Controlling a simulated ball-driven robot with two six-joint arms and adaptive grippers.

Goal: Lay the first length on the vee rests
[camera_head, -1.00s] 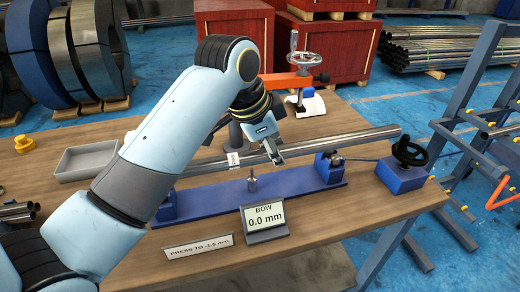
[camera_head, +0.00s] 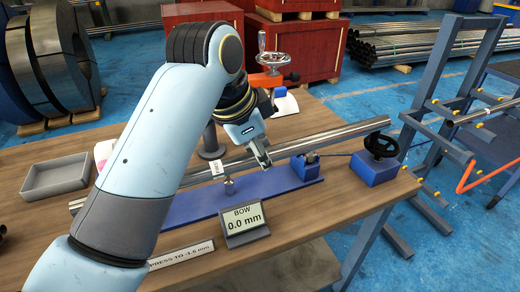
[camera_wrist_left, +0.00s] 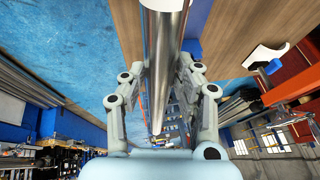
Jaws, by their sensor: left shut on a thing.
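A long shiny steel tube (camera_head: 345,132) with a white tag (camera_head: 217,168) runs slantwise above the blue straightening base (camera_head: 275,187). My left gripper (camera_head: 262,158) is shut on it near mid-length. In the left wrist view the tube (camera_wrist_left: 163,25) passes between the fingers of this gripper (camera_wrist_left: 163,78). The right vee rest (camera_head: 305,162) is just under the tube; I cannot tell whether they touch. The left rest is hidden behind my left arm. My right gripper is not in view.
A bow display (camera_head: 243,217) reading 0.0 mm and a press placard (camera_head: 181,255) stand in front. A blue block with a black handwheel (camera_head: 380,146) is at right. An orange press arm (camera_head: 264,81) is behind the tube. A grey tray (camera_head: 54,174) is at left.

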